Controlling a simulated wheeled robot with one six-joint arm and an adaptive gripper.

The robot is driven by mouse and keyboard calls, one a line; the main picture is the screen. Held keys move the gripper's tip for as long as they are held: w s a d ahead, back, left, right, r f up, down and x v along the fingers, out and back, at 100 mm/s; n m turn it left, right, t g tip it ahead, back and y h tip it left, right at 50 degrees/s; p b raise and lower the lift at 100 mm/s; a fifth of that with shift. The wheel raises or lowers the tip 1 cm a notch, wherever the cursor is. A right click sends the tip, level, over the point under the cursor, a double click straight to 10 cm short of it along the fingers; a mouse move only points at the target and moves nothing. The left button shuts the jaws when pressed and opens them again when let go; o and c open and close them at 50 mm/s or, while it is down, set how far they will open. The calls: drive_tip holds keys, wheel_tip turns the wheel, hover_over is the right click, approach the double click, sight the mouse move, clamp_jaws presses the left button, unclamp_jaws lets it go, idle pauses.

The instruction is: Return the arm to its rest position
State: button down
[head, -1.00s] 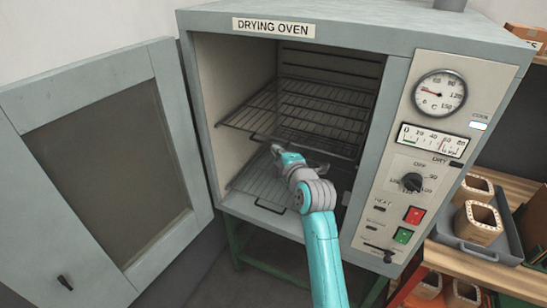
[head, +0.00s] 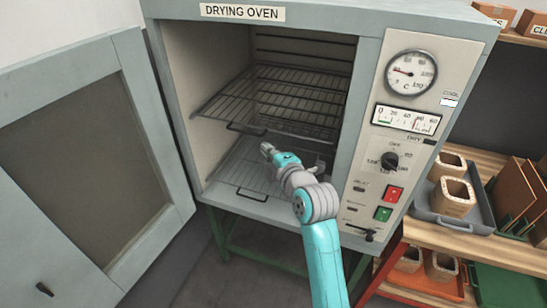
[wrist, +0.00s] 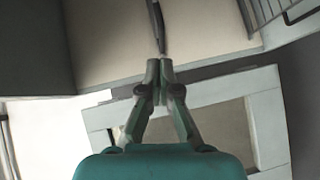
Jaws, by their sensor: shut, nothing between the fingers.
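My teal and grey arm (head: 322,245) reaches up from the bottom of the head view to the open front of the drying oven (head: 372,20). My gripper (head: 266,148) is at the oven opening, just below the upper rack's front edge in the picture, and points up and left. How far it is inside the opening I cannot tell. In the wrist view my gripper (wrist: 160,64) has its two fingers together with nothing held between them.
The oven door (head: 185,205) stands open at left. The upper wire rack (head: 290,100) and lower rack (head: 245,175) look empty. A control panel (head: 405,130) is at right.

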drive_tip(key=s+d+f+m+h, duration=0.2)
drive_tip(key=s+d+f+m, duration=0.2)
drive_tip(key=s+d+f, duration=0.4)
drive_tip(key=s+d+f+m+t+h, duration=0.1)
drive_tip(key=s+d+f+m, duration=0.4)
drive_tip(key=s, duration=0.5)
drive_tip(key=s+d+f+m+h, duration=0.25)
drive_tip(key=s+d+f, duration=0.35)
drive_tip(key=s, duration=0.4)
drive_tip(key=s+d+r+m+h, duration=0.1)
drive_tip(key=s+m, duration=0.4)
drive_tip(key=s, duration=0.8)
drive_tip(key=s+d+r+m+h, duration=0.1)
drive_tip(key=s+d+m, duration=0.3)
drive_tip(key=s, duration=1)
drive_tip(key=shift+s+d+r+m+h, duration=0.3)
drive_tip(key=shift+r+m, duration=0.2)
drive_tip(key=shift+m, duration=0.45)
drive_tip(key=shift+a, duration=0.1)
